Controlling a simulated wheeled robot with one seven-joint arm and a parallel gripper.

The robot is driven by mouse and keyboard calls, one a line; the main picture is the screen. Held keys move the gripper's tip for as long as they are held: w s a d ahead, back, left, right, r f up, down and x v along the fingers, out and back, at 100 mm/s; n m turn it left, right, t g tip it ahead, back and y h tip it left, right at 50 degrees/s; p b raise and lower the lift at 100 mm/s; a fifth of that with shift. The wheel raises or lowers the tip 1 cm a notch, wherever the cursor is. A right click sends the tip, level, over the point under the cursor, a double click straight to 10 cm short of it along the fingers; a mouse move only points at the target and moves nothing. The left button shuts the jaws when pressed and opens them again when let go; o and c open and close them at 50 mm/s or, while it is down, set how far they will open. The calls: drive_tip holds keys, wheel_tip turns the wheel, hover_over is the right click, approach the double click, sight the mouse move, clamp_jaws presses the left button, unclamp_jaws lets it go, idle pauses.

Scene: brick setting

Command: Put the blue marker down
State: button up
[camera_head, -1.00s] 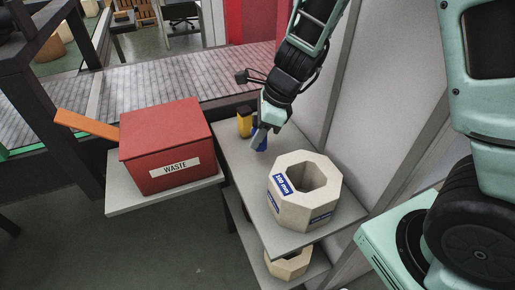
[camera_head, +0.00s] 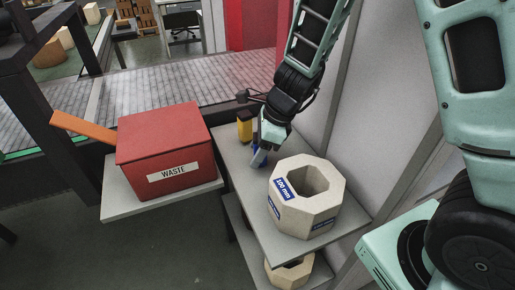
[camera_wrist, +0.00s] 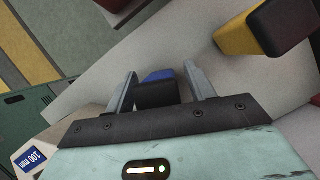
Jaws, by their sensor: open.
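The blue marker (camera_wrist: 158,76) shows in the wrist view as a blue and black block between the two grey fingers of my gripper (camera_wrist: 160,88). The fingers are open, with a small gap visible beside the marker. In the head view my gripper (camera_head: 261,155) is low over the grey shelf (camera_head: 245,178), behind the stone octagonal ring. Only a little blue of the marker shows there, and the fingers hide the rest. It appears to be at the shelf surface, but I cannot clearly see the contact.
A yellow and black object (camera_head: 245,128) stands just behind my gripper; it is also in the wrist view (camera_wrist: 250,33). The stone octagonal ring (camera_head: 325,208) stands in front. A red waste box (camera_head: 165,150) is at left on its own ledge. The shelf's left strip is clear.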

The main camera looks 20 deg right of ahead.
drive_tip(key=shift+r, duration=0.1)
drive_tip(key=shift+r+p, duration=0.25)
drive_tip(key=shift+p, duration=0.05)
drive_tip(key=p+v, duration=0.4)
drive_tip(key=v, duration=0.7)
drive_tip(key=s+a+r+n+h, duration=0.1)
drive_tip(key=s+a+n, duration=0.2)
drive_tip(key=s+n, duration=0.4)
drive_tip(key=s+a+r+n+g+h, duration=0.1)
drive_tip(key=s+n, duration=0.5)
drive_tip(key=n, duration=0.7)
drive_tip(key=s+a+r+n+h, duration=0.1)
drive_tip(key=s+a+n, duration=0.4)
drive_tip(key=n, duration=0.5)
drive_tip(key=shift+s+a+r+g+h, duration=0.35)
drive_tip(key=shift+s+r, duration=0.45)
drive_tip(key=shift+s, duration=0.5)
drive_tip(key=shift+d, duration=0.1)
